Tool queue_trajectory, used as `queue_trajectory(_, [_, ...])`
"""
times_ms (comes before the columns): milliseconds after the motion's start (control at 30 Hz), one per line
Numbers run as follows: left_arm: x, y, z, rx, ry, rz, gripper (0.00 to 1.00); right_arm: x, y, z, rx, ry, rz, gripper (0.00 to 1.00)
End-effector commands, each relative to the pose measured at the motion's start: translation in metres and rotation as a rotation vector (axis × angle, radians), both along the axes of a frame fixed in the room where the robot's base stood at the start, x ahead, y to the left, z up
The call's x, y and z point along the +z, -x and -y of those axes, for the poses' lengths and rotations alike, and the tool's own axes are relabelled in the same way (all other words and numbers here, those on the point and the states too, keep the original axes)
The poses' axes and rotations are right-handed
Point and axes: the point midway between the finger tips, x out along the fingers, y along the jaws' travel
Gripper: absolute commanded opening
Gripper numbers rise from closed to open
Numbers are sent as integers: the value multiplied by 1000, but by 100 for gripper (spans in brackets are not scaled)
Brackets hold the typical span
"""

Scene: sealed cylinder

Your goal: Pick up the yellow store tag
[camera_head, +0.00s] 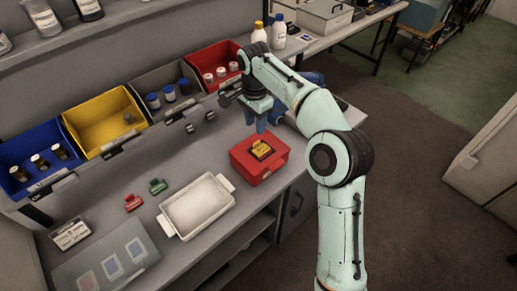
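The yellow tag (261,149) lies on top of a closed red box (258,162) on the grey bench. Dark marks show on the tag. My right gripper (262,125) points down just above and behind the red box, with its blue fingers close over the tag. A small gap seems to lie between the fingers and the tag. Whether the fingers are apart or together is too small to tell. My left gripper is not in view.
A white tray (229,202) stands front left of the red box. A red tag (133,203) and a green tag (157,186) lie left of it. Blue, yellow, grey and red bins (103,98) line the back. Bottles (279,31) stand behind my arm.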

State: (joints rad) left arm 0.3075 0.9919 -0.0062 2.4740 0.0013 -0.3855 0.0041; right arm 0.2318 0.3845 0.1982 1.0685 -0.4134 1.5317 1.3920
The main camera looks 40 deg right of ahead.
Motion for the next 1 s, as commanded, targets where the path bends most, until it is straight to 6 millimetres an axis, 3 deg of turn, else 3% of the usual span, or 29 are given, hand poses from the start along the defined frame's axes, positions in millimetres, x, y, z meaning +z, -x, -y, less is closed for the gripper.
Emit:
queue_trajectory(100, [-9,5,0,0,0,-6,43,-22,0,0,2,-1,-2,39])
queue_trajectory(367, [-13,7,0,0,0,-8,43,-41,0,2,1,-1,-1,39])
queue_trajectory(600, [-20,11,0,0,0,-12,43,-76,0,6,2,-2,-1,39])
queue_trajectory(933, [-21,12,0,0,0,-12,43,-83,-1,7,1,-1,2,39])
queue_trajectory(967, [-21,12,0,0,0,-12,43,-83,-1,7,1,-1,2,36])
queue_trajectory(1000, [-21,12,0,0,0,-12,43,-83,-1,7,1,-1,2,23])
